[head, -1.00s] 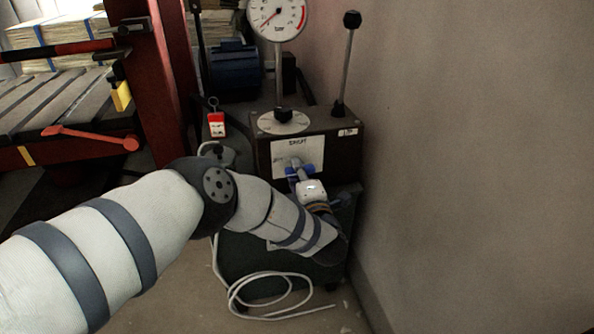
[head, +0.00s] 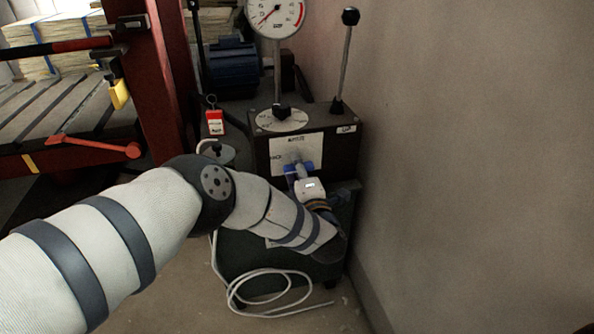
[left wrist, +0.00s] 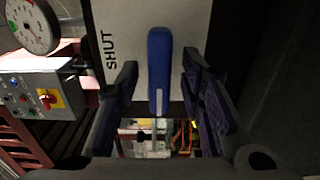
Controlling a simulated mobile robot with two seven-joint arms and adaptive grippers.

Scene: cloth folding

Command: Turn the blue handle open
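The blue handle (left wrist: 159,70) stands upright in the left wrist view, in front of a white plate marked SHUT (left wrist: 108,50). My left gripper (left wrist: 161,82) is open, with one dark finger on each side of the handle and a gap on both sides. In the head view my left arm reaches from the left to the dark box, and the gripper (head: 301,178) covers much of the handle's area; some blue (head: 308,166) shows there against the white plate (head: 296,149). My right gripper is not in view.
The dark box (head: 262,151) carries a pressure gauge (head: 277,17) and a black-knobbed lever (head: 346,60). A plain wall (head: 470,170) stands close on the right. A red frame (head: 162,80) is at left, and a white hose (head: 262,309) lies on the floor.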

